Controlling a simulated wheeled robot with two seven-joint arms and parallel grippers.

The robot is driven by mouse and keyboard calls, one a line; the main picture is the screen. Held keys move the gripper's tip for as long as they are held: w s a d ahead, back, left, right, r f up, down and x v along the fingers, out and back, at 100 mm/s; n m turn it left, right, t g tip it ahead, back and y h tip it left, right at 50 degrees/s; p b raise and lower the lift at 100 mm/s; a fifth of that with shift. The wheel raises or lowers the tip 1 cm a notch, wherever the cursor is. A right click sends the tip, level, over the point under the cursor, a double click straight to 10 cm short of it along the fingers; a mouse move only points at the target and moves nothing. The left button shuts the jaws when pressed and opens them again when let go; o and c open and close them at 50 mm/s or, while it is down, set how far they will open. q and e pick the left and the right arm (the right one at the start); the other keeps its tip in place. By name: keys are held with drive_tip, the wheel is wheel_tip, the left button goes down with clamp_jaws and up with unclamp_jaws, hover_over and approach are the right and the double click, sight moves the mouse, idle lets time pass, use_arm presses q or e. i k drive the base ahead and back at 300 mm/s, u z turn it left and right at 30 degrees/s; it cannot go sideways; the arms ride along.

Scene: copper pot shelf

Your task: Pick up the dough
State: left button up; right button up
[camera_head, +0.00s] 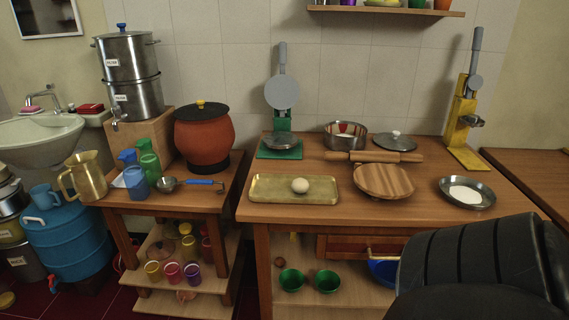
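A pale round ball of dough (300,185) rests on a rectangular brass tray (270,189). The tray lies near the front left of the wooden table (345,209). Neither of my grippers shows in the head view, and nothing touches the dough. A dark ribbed part of my own arm fills the lower right corner and hides the table's front right edge.
Right of the tray is a round wooden board (384,181), with a rolling pin (375,157) behind it. A plate of white flour (467,193) is farther right. A green press (281,110) stands behind the tray. A lower table (190,198) is at left.

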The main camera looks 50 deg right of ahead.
sight(300, 186)
drive_tip(key=z, duration=0.65)
drive_tip(key=i, duration=0.8)
drive_tip(key=z, duration=0.75)
